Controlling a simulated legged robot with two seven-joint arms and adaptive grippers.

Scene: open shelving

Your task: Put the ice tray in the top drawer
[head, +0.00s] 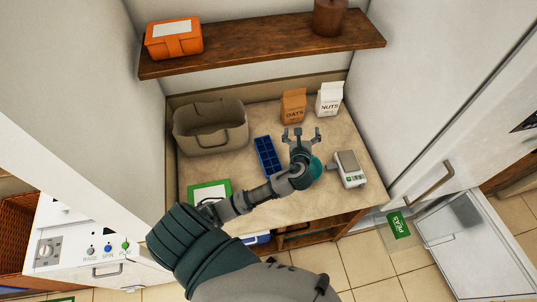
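The blue ice tray (267,157) lies on the pale counter, left of my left gripper. My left gripper (301,134) has its two fingers spread apart, with nothing between them. It is just right of the tray, with a visible gap. At the lower right, a clear, pale compartment (378,228) shows a green packet marked PEAS (399,225), next to a white drawer-like box (470,240) with a handle. I cannot tell which of these is the top drawer. My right gripper is not in view.
A grey-brown basket (209,127), an OATS bag (293,105), a NUTS carton (330,98), a scale (349,168) and a green-framed item (209,191) stand on the counter. A wooden shelf (262,43) with an orange box (173,39) hangs above. A teal round thing (316,168) shows beside my wrist.

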